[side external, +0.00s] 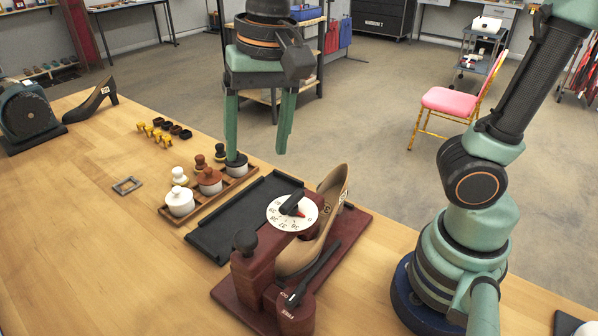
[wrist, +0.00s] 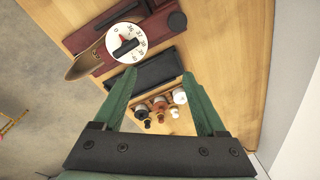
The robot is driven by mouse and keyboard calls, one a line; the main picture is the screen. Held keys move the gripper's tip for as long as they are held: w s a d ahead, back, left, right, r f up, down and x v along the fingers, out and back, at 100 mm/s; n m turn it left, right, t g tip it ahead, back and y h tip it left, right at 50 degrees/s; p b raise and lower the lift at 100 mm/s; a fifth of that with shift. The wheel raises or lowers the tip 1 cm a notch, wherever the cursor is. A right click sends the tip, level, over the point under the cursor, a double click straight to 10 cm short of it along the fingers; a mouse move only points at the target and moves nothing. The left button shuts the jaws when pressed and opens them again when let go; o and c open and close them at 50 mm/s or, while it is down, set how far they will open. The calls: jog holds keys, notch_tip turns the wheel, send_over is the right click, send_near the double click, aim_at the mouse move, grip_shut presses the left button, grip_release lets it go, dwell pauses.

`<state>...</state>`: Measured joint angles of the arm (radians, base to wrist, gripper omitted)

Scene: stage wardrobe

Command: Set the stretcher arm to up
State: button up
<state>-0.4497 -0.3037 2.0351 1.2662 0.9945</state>
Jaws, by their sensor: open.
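The shoe stretcher (side external: 345,250) is a dark red stand on the table, with a beige shoe (side external: 305,252) on it. Its white dial (side external: 291,211) has numbers and a black pointer knob. My gripper (side external: 258,155) is open and empty, hanging above and behind the stretcher, near the pots. In the wrist view, the dial (wrist: 127,42) and shoe (wrist: 86,65) lie beyond my left fingertip.
A black tray (side external: 215,235) lies left of the stretcher. A wooden rack (side external: 168,214) holds several lidded pots below my gripper. A round black knob (side external: 245,241) stands on the stretcher's left end. A black shoe (side external: 92,103) stands farther back. The front left tabletop is clear.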

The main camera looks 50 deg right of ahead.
aim_at(246, 237)
jog(key=s+a+m+g, duration=0.1)
jog(key=s+a+m, duration=0.15)
jog(key=a, duration=0.35)
jog(key=shift+h, duration=0.4)
jog(key=f, duration=1.1)
jog(key=shift+w+f, duration=0.25)
jog(key=shift+w, duration=0.15)
grip_shut()
